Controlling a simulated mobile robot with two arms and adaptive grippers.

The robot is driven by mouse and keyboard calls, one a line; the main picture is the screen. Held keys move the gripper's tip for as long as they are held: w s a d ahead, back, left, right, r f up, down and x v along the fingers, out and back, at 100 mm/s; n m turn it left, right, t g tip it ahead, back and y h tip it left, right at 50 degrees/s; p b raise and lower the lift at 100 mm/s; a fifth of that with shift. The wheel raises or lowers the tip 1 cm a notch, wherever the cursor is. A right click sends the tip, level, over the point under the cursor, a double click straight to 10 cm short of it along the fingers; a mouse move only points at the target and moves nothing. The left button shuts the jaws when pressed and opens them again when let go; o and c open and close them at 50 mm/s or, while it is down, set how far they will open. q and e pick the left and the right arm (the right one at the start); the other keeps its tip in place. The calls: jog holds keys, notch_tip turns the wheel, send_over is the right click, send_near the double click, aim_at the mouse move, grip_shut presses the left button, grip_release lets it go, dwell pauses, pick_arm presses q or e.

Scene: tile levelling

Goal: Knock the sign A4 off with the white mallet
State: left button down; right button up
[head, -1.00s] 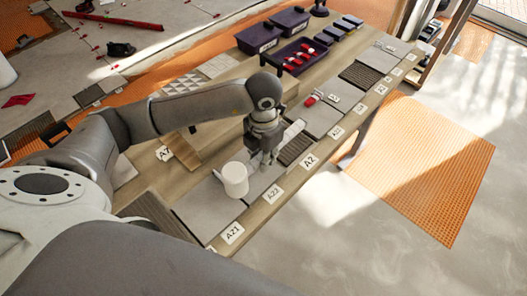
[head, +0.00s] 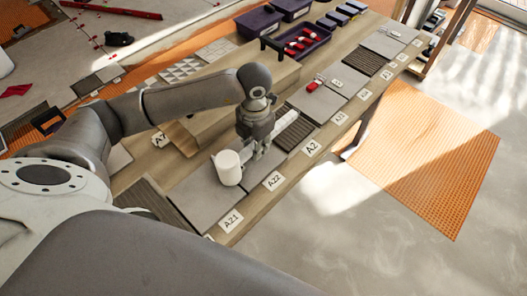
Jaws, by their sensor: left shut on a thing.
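My left gripper (head: 256,148) is shut on the white mallet above the bench's front part. The mallet's white cylindrical head (head: 228,170) shows left of the fingers, and its pale handle (head: 286,118) sticks out to the upper right. Smaller signs further right (head: 364,94) are too small to read surely, so I cannot tell which is A4. My right gripper is not in view.
The long wooden bench (head: 262,205) carries grey tiles (head: 318,103) and dark ribbed tiles (head: 293,134). Purple bins (head: 258,22) and a purple tray (head: 318,38) with red-and-white items stand at the back. The floor right of the bench has an orange mat (head: 430,165).

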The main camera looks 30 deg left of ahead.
pick_arm(q)
jog(key=shift+w+a, duration=0.2)
jog(key=shift+a, duration=0.5)
jog(key=shift+r+p, duration=0.35)
jog(key=shift+p, duration=0.1)
jog(key=r+p, duration=0.1)
jog(key=r, duration=0.1)
jog(key=d+r+p, duration=0.1)
jog(key=r+p, duration=0.2)
jog(key=shift+s+d+r, duration=0.25)
jog(key=shift+d+r, duration=0.1)
jog(key=shift+d, duration=0.05)
jog(key=shift+d+r, duration=0.15)
jog(key=shift+r, duration=0.2)
jog(key=shift+s, duration=0.1)
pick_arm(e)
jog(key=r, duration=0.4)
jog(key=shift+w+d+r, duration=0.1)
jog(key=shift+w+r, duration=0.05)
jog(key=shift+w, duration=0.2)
pick_arm(q)
jog(key=shift+f, duration=0.1)
